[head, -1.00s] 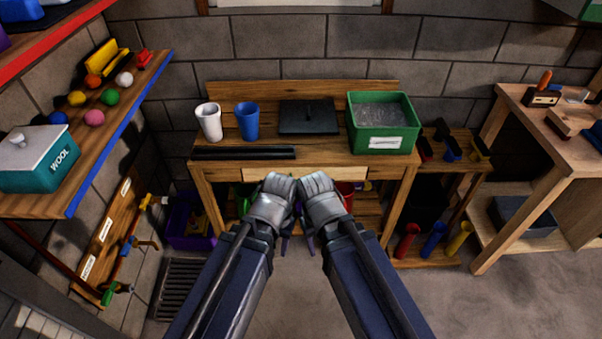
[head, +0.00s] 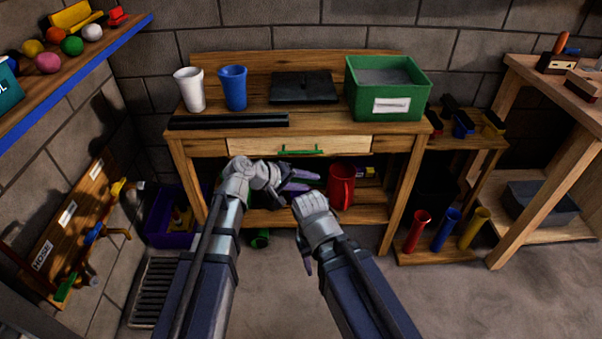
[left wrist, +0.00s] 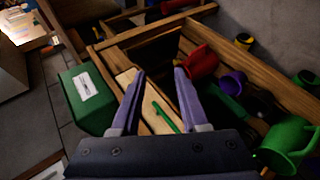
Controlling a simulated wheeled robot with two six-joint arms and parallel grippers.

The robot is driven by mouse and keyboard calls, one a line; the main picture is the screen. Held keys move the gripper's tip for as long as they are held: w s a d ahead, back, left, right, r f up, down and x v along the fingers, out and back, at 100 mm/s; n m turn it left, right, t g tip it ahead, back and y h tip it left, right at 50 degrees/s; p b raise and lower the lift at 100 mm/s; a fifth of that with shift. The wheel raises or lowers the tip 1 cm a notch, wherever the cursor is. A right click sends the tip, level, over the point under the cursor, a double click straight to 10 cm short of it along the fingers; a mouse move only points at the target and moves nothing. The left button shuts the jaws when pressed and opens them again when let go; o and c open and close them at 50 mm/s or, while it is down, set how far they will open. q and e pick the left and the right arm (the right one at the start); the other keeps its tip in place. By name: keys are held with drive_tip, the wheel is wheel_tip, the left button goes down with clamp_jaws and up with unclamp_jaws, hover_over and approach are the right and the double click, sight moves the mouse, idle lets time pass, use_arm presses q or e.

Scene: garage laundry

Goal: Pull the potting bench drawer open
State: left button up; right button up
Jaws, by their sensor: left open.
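The potting bench (head: 400,150) stands ahead against the wall. Its pale drawer front (head: 252,146) looks flush with the frame, so the drawer appears shut. A green bar handle (head: 302,151) is on the drawer front. In the left wrist view, the handle (left wrist: 166,117) lies between the fingers in the picture, apart from them. My left gripper (head: 316,181) is open and empty, just below and in front of the drawer, its purple fingers pointing right in the head view. My right gripper (head: 307,264) hangs lower, pointing down; its fingers are mostly hidden.
On the benchtop are a white cup (head: 190,90), a blue cup (head: 233,88), a dark tray (head: 303,88) and a green bin (head: 385,88). A red watering can (head: 341,187) stands on the shelf below. A purple crate (head: 170,222) is left of the bench.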

use_arm(q)
drive_tip(key=w+a+f+n+t+h+b, duration=0.2)
drive_tip(key=w+f+n+t+b, duration=0.1)
drive_tip(key=w+b, duration=0.25)
drive_tip(key=n+t+b, duration=0.3)
drive_tip(key=n, duration=0.1)
approach(301, 152)
drive_tip(key=x, duration=0.2)
drive_tip(key=shift+b+x, duration=0.75)
drive_tip(key=shift+x, duration=3.5)
drive_tip(key=shift+w+a+f, duration=0.1)
drive_tip(key=shift+a+f, duration=0.05)
use_arm(e)
wheel_tip(301, 152, down, 12)
drive_tip(key=shift+f, duration=0.2)
use_arm(q)
clamp_jaws()
